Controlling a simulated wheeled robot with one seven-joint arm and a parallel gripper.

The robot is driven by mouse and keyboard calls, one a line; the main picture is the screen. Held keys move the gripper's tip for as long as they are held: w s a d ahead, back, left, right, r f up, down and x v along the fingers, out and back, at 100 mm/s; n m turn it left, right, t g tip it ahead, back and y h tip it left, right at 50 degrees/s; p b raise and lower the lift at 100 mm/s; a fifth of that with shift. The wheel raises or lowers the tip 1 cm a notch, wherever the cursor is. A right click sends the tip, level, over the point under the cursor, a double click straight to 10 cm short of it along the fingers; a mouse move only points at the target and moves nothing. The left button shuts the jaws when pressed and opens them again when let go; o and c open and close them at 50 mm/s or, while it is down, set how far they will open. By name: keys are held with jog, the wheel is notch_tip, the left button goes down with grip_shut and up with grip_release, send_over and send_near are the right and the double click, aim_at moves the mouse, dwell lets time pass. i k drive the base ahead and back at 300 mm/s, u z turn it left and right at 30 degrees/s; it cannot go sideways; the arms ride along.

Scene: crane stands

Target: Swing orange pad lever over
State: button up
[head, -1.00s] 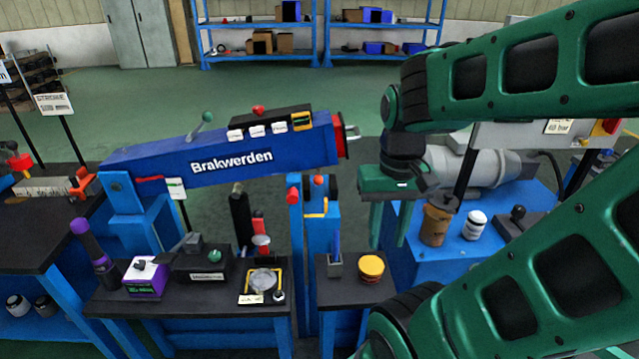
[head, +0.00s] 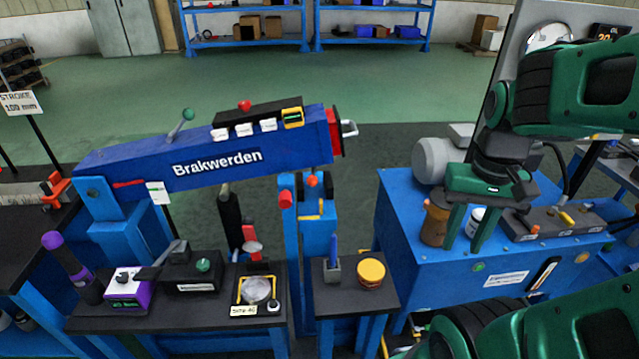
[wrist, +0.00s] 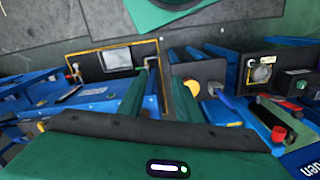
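Several orange parts show in the head view, and I cannot tell for sure which is the pad lever. An orange clamp-like part (head: 55,188) sits on the dark bench at the left edge. A small orange knob (head: 312,181) sits on the blue upright near the end of the blue "Brakwerden" beam (head: 210,160). Small orange and yellow levers (head: 567,217) stand on the grey block at the right. My gripper (head: 462,248) points down, open and empty, over the blue cabinet, left of that block. Its two green fingers also show in the wrist view (wrist: 163,78).
A brown canister (head: 435,220) and a white jar (head: 475,218) stand close beside or behind my fingers. A dark table (head: 340,300) holds a yellow-topped tin (head: 371,271) and a pen cup. The blue cabinet (head: 400,190) is partly bare. The floor behind is clear.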

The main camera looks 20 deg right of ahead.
aim_at(313, 181)
jog(key=u, duration=0.5)
jog(key=k, duration=1.15)
jog(key=z, duration=0.7)
jog(key=i, duration=1)
jog(key=u, duration=0.05)
